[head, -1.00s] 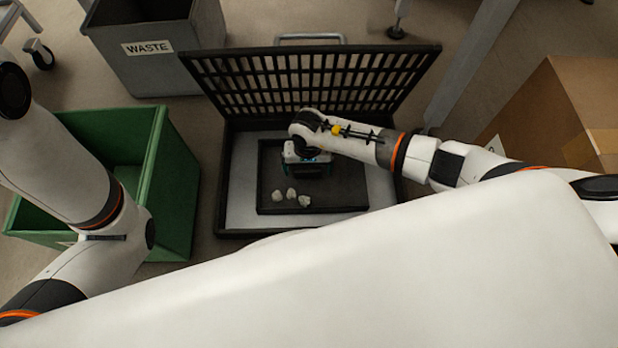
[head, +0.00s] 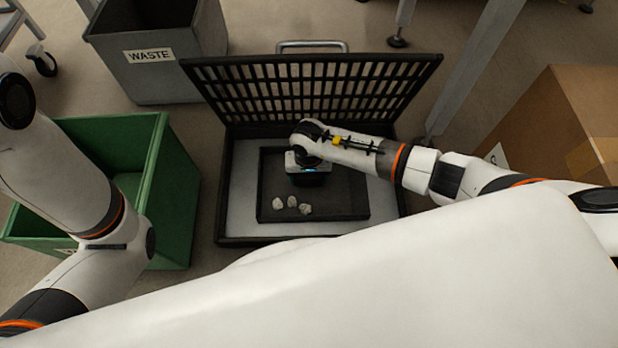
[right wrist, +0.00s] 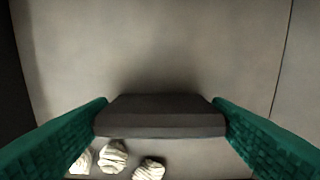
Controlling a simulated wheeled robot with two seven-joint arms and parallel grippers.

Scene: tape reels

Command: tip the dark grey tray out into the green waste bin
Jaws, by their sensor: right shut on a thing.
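The dark grey tray (head: 345,205) lies flat inside an open black-rimmed case. Several pale crumpled lumps (head: 292,202) sit on it near its front left; they also show in the right wrist view (right wrist: 113,156). My right gripper (head: 308,178) is over the tray's middle. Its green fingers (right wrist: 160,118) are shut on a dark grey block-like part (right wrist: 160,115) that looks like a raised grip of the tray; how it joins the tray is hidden. The green waste bin (head: 170,190) stands left of the case, partly behind my left arm. My left gripper is out of view.
The case's slatted lid (head: 320,90) stands open at the back, above its pale floor (head: 242,190). A grey bin marked WASTE (head: 150,75) stands behind left. A cardboard box (head: 550,115) stands at the right. Bare floor shows between the green bin and the case.

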